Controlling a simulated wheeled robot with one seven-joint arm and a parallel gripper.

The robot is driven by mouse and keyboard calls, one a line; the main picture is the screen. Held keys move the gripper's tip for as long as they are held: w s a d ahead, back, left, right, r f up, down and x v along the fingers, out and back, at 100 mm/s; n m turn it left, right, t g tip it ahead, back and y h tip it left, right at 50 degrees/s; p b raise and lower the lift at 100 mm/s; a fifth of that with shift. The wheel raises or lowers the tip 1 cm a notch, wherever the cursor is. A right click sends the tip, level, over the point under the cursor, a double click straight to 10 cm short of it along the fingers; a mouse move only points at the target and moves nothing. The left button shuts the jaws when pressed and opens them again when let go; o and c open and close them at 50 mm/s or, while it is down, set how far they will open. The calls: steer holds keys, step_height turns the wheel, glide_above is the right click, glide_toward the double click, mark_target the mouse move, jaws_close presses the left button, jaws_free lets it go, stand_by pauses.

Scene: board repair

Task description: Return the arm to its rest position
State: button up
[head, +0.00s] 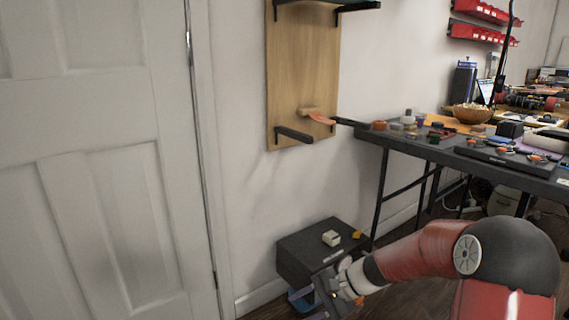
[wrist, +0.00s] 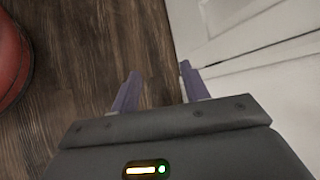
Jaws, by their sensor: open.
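My gripper (wrist: 158,75) is open and empty in the wrist view, with its two purple fingers apart over the dark wood floor (wrist: 100,35) close to the white door (wrist: 250,50).
A black table (head: 470,158) with many parts stands at right. A wooden board (head: 300,70) hangs on the wall. The white door (head: 90,180) fills the left.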

steer(key=s+d+r+n+t+h+p, duration=0.2)
steer(key=s+d+r+n+h, duration=0.2)
steer(key=s+r, duration=0.6)
steer(key=s+d+r+n+t+h+p, duration=0.3)
steer(key=s+d+r+h, duration=0.3)
steer(key=s+r, duration=0.4)
steer(key=s+n, duration=0.1)
steer(key=s, duration=0.3)
steer(key=shift+d+r+h+p, duration=0.2)
steer(key=shift+h+p, duration=0.1)
steer(key=shift+p, duration=0.05)
steer(key=shift+o, duration=0.4)
